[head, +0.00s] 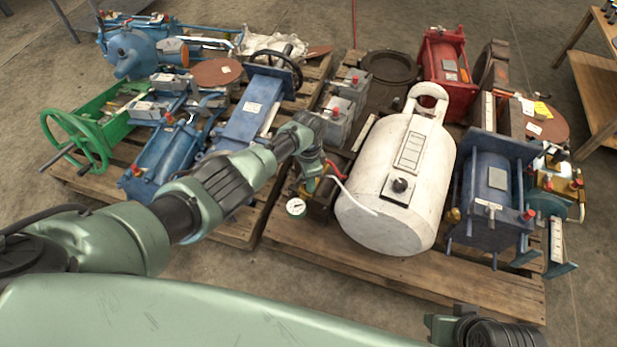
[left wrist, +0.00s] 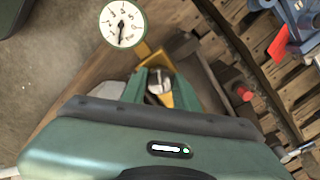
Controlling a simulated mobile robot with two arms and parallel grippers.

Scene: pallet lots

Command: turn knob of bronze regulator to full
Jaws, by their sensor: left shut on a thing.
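A white-faced dial gauge (head: 296,207) stands at the front of the right pallet, beside a dark brown body. The gauge also shows in the left wrist view (left wrist: 122,23), its needle pointing down. A brass-yellow part of the bronze regulator (left wrist: 155,58) shows just below it. My left gripper (head: 311,178) reaches down behind the gauge. In the left wrist view its green fingers (left wrist: 160,88) are shut around a small silver and brass piece, which looks like the regulator's knob. The fingers hide most of the knob. Part of my right arm shows at the bottom right of the head view; its jaws are unclear.
A white tank (head: 395,200) with a black knob stands close to the right of my left gripper. Blue machines (head: 490,200) and a red one (head: 447,75) crowd the right pallet. A green handwheel (head: 75,142) sits on the left pallet. Concrete floor lies free in front.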

